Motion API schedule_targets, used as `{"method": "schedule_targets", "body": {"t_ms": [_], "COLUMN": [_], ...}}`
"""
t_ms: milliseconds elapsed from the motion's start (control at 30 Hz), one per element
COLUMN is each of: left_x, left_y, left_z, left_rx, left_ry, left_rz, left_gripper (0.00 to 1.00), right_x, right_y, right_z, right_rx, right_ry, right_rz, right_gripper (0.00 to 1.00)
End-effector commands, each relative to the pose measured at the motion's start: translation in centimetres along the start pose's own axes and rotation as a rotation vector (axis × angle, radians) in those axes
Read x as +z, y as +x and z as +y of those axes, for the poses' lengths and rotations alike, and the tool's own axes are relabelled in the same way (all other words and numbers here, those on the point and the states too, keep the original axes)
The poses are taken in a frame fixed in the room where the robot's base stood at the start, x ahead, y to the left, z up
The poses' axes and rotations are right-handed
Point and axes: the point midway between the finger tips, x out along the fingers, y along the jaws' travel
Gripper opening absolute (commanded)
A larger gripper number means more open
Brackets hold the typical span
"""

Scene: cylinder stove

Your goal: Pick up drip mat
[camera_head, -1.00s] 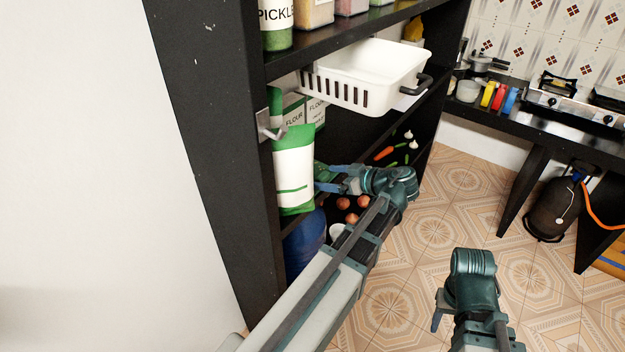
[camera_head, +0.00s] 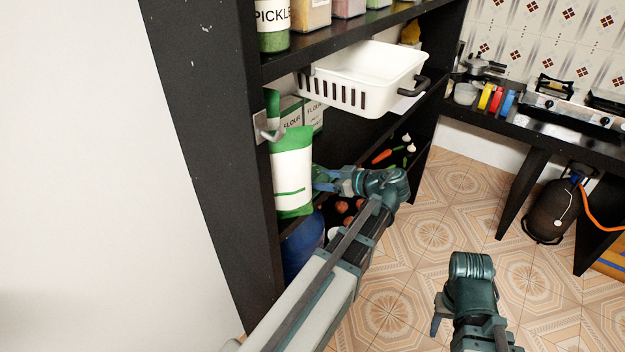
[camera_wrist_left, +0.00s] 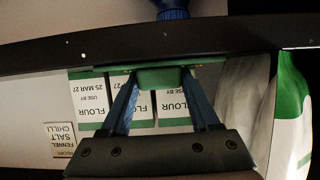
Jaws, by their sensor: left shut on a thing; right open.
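My left gripper (camera_head: 322,181) reaches into the black shelf beside a white and green bag. In the left wrist view its two blue fingers (camera_wrist_left: 160,82) are shut on a green piece (camera_wrist_left: 162,77), which appears to be the drip mat. Only a small part of it shows, and its full shape is hidden. In the head view the fingertips are partly hidden and the mat cannot be made out clearly. My right gripper (camera_head: 437,318) is open and empty over the tiled floor, away from the shelf.
A white basket (camera_head: 375,65) is above the gripper.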

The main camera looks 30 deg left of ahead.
Motion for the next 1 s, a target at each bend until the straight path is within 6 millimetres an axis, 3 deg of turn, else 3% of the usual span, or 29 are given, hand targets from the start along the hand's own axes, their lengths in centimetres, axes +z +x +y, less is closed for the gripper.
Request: {"method": "schedule_targets", "body": {"t_ms": [367,800,1000], "left_x": [-1.4,-7.5,-9.2], "left_y": [-0.6,-3.1,-3.8], "left_z": [0.0,0.0,0.0], "left_rx": [0.0,0.0,0.0], "left_ry": [0.0,0.0,0.0], "left_rz": [0.0,0.0,0.0], "left_gripper": [0.05,0.05,0.05], "right_x": [0.1,0.5,0.6], "right_y": [-1.5,-8.0,-9.9], "right_z": [0.1,0.8,0.9], "right_rx": [0.0,0.0,0.0], "right_ry": [0.0,0.0,0.0], "right_rz": [0.0,0.0,0.0], "right_gripper": [0.5,0.5,0.5]}}
